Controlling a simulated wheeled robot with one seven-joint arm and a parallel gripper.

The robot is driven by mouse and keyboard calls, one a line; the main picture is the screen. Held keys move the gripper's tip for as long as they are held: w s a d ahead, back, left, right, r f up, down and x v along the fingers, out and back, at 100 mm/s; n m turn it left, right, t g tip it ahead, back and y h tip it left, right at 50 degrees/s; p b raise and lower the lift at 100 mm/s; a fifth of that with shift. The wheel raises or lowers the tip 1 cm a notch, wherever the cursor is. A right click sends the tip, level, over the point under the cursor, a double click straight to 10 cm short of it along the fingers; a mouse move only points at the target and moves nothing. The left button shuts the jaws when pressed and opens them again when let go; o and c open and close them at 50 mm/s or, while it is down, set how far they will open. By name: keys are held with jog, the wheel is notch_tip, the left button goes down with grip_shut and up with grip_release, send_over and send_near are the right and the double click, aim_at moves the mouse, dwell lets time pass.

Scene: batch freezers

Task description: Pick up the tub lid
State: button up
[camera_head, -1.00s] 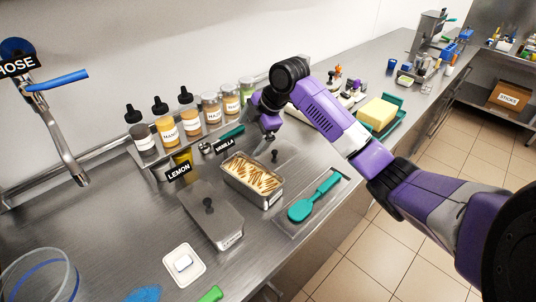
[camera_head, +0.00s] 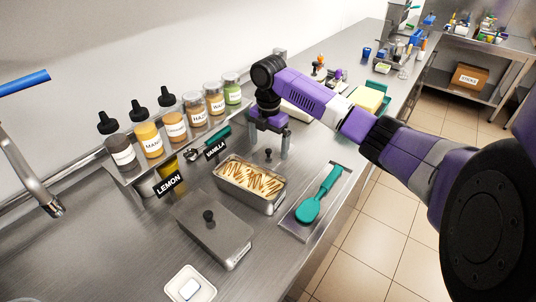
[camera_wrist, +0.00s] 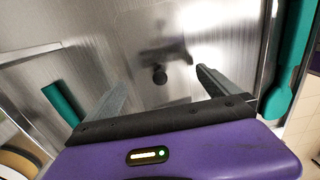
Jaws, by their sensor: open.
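A second lid (camera_head: 225,232) with a black knob covers the lemon tub at the front left.
A teal spatula (camera_head: 318,195) lies on a tray right of the open tub. A teal-handled scoop (camera_head: 210,143) and several topping bottles (camera_head: 147,138) line the wall side. A yellow block (camera_head: 367,100) sits beyond my arm. A white dish (camera_head: 190,288) stands in front.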

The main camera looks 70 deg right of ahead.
jog(key=shift+f, duration=1.1)
jog(key=c, duration=1.2)
jog(key=shift+o, duration=0.2)
jog(key=shift+r, duration=0.15)
